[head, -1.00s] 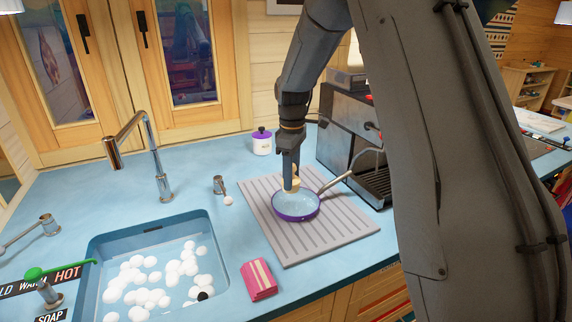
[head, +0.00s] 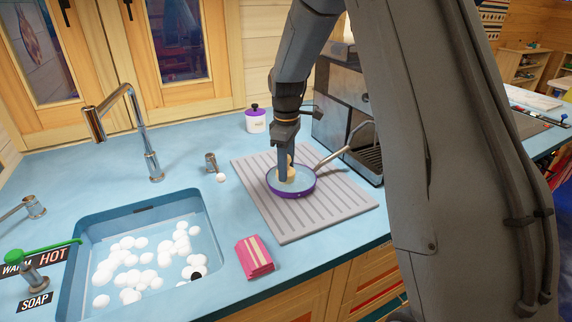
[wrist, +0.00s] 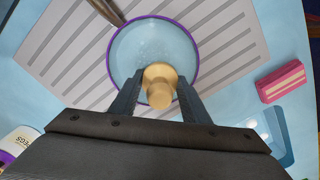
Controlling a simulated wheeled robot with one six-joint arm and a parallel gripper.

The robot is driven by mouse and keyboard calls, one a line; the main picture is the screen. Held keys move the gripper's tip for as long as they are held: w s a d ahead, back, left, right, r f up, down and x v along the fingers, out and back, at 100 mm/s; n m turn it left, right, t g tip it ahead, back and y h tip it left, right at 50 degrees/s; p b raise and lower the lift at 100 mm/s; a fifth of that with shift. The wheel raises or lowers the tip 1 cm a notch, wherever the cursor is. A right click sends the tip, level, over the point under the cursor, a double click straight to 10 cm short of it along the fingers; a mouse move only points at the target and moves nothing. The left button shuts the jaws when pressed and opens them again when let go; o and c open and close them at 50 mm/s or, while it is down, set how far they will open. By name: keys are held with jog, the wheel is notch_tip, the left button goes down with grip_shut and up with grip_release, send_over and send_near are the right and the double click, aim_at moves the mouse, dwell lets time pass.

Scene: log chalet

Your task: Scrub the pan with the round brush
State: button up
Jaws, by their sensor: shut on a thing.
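The pan (head: 299,186) is purple-rimmed with a pale blue inside and a light handle pointing to the back right. It lies on a grey ribbed mat (head: 322,218), and it also shows in the wrist view (wrist: 127,50). My gripper (head: 286,172) is shut on the round brush (wrist: 160,84), a pale wooden piece with a round knob, seen between the two fingers in the wrist view. The brush is over the pan, at its left inner side in the head view. Its underside is hidden, so I cannot tell whether it touches the pan.
A blue sink (head: 76,265) with white foam balls and a dark round thing lies left. A pink-and-cream sponge (head: 254,258) sits before the mat. A coffee machine (head: 345,115) stands close behind right.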

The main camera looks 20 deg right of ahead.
jog(key=shift+f+b, duration=0.35)
jog(key=shift+f, duration=0.6)
dwell(0.7)
jog(key=shift+w+d+r+p, duration=0.1)
jog(key=shift+w+d+p, duration=0.1)
jog(key=shift+d, duration=0.7)
jog(key=shift+w+d+p, duration=0.1)
jog(key=shift+d+p, duration=0.05)
jog(key=shift+d, duration=0.75)
jog(key=shift+s+a+f+p, duration=0.1)
jog(key=shift+s+a+p, duration=0.05)
jog(key=shift+a, duration=0.45)
jog(key=shift+s+a+f+p, duration=0.1)
jog(key=shift+a+p, duration=0.05)
jog(key=shift+a, duration=0.45)
jog(key=shift+s+a+f+p, duration=0.1)
jog(key=shift+s+a+p, duration=0.05)
jog(key=shift+a, duration=0.45)
jog(key=shift+w, duration=0.1)
jog(key=shift+w+r, duration=0.1)
